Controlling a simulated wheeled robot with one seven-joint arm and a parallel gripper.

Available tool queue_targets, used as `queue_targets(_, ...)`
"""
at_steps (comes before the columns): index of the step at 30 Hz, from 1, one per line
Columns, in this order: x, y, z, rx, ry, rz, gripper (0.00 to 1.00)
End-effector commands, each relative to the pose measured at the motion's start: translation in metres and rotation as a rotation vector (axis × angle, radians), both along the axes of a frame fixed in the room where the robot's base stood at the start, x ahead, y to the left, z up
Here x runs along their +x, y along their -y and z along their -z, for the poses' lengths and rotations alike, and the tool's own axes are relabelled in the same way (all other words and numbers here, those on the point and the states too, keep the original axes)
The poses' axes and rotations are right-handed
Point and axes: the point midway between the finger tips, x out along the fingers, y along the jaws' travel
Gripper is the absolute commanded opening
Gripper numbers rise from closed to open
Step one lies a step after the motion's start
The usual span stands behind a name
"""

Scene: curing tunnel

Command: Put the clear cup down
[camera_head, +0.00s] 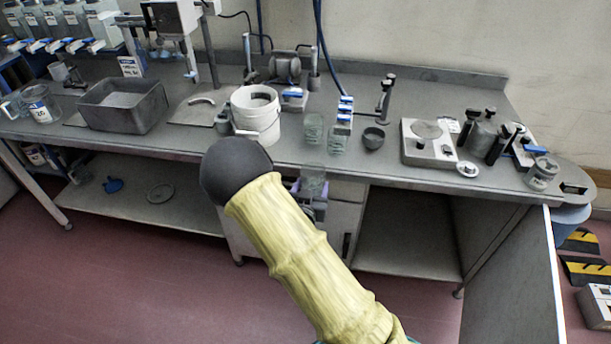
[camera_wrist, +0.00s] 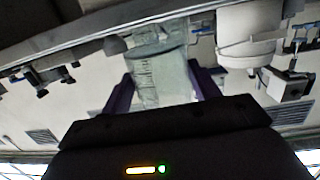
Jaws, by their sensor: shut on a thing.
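The clear cup (camera_head: 313,178) is in front of the bench's front edge in the head view, between the fingers of my gripper (camera_head: 311,190). In the wrist view the cup (camera_wrist: 160,78) shows large, with dark graduation marks on its side. The purple fingers of my gripper (camera_wrist: 163,88) are shut on it from both sides. The wrist picture looks upside down. Another clear cup (camera_head: 313,127) stands on the bench behind the held one. My arm hides part of the gripper.
The grey bench (camera_head: 400,175) has a narrow clear strip along its front. A white bucket (camera_head: 256,115) stands left of the standing cup. A small dark bowl (camera_head: 373,138), a blue-and-white rack (camera_head: 342,118) and a hotplate-like device (camera_head: 428,142) stand to the right.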

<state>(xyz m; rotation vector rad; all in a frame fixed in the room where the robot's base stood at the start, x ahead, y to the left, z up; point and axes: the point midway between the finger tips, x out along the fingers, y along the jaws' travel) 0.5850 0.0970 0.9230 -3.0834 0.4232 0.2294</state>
Motion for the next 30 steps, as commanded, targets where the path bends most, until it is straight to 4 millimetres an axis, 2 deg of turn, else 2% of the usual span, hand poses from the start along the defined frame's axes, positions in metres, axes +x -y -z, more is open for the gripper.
queue_targets(9,-0.025,0.029,0.071,-0.015,0.001,-0.04,0.35)
queue_targets(15,-0.045,0.051,0.109,-0.017,0.006,-0.09,0.35)
queue_targets(24,-0.076,0.081,0.153,-0.016,0.005,-0.196,0.35)
queue_targets(30,-0.09,0.094,0.168,-0.007,-0.001,-0.26,0.35)
